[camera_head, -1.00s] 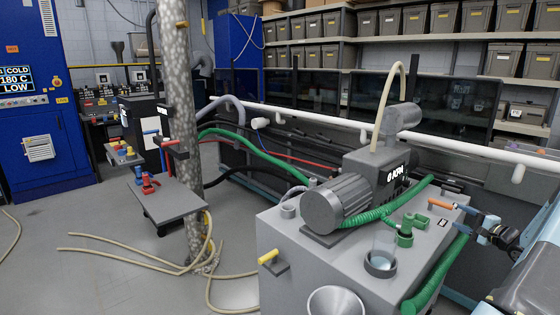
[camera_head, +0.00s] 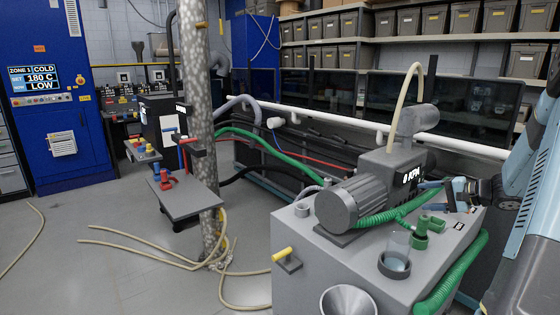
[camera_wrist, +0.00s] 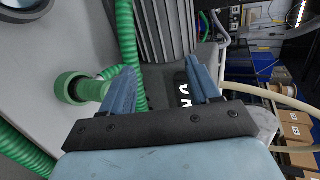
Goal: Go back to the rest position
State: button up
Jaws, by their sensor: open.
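My gripper (camera_head: 428,195) is open above the right part of the grey machine's top (camera_head: 450,240), near the green pipe fitting. In the wrist view its two blue fingers (camera_wrist: 162,78) stand apart with nothing between them. Beyond them show the ribbed grey motor and part of the pressure display. The green fitting (camera_wrist: 82,88) lies left of the fingers in that view. My arm comes in from the right edge of the head view.
A mottled column (camera_head: 200,120) and small grey table (camera_head: 190,198) stand left. Beige hoses (camera_head: 150,243) lie on the otherwise open floor at left.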

jog(key=s+a+r+n+g+h, duration=0.25)
jog(key=s+a+r, duration=0.35)
jog(key=a, duration=0.4)
jog(key=s+a+r+n+g+h, duration=0.1)
jog(key=s+a+r+n+g, duration=0.25)
jog(key=s+a, duration=0.55)
jog(key=s+a+r+n+h, duration=0.2)
jog(key=s, duration=0.5)
jog(key=s+a+r+n+t+h, duration=0.1)
jog(key=s+a+r+h, duration=0.1)
jog(key=s, duration=0.6)
jog(key=shift+a+n+t+h, duration=0.3)
jog(key=shift+a+n+h, duration=0.1)
jog(key=shift+a+h, duration=0.2)
jog(key=shift+s+d+r+t+h, duration=0.1)
jog(key=shift+s+d+t+h, duration=0.05)
jog(key=shift+s, duration=0.3)
jog(key=shift+s+d+r+t+h, duration=0.1)
jog(key=shift+s+d+t, duration=0.05)
jog(key=shift+s, duration=0.25)
